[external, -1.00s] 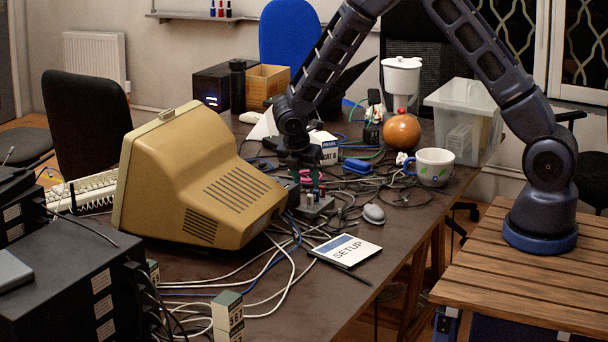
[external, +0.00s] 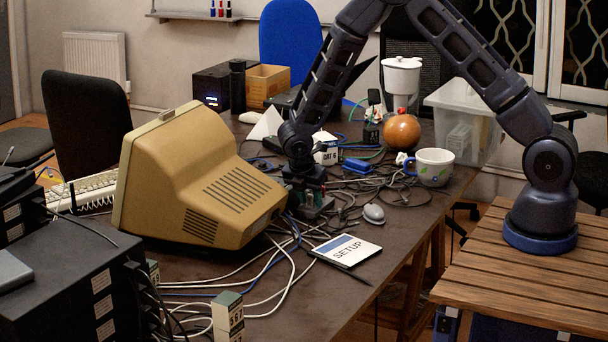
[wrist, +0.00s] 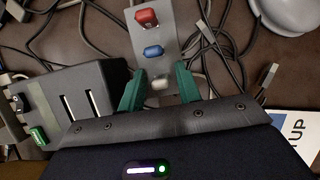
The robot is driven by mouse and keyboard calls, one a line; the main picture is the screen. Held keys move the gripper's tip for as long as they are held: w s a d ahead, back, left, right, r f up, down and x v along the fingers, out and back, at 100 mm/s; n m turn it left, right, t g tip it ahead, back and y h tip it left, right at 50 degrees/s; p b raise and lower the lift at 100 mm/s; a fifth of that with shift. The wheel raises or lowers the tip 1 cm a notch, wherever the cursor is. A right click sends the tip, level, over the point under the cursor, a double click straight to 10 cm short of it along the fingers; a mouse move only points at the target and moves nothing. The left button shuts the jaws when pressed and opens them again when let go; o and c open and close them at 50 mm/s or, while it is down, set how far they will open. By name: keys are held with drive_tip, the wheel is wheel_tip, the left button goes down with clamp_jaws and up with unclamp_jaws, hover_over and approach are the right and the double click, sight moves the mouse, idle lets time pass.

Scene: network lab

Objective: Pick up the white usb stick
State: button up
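The white usb stick (wrist: 161,84) stands in the near end of a grey hub (wrist: 171,47), with a blue stick (wrist: 154,51) and a red stick (wrist: 146,18) in line beyond it. My gripper (wrist: 158,76) is open; its two green fingers stand on either side of the white stick, with gaps showing in the wrist view. How deep the fingertips reach beside it is hard to tell. In the external view, my gripper (external: 308,197) is low over the hub, just right of the beige monitor, and hides the white stick.
A black box with two pale slots (wrist: 85,100) sits close left of my fingers. Loose cables surround the hub. A grey mouse (external: 373,214), a SETUP booklet (external: 345,250), a mug (external: 431,166) and the beige monitor (external: 205,180) stand nearby.

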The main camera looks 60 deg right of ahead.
clamp_jaws()
drive_tip(key=shift+r, duration=0.15)
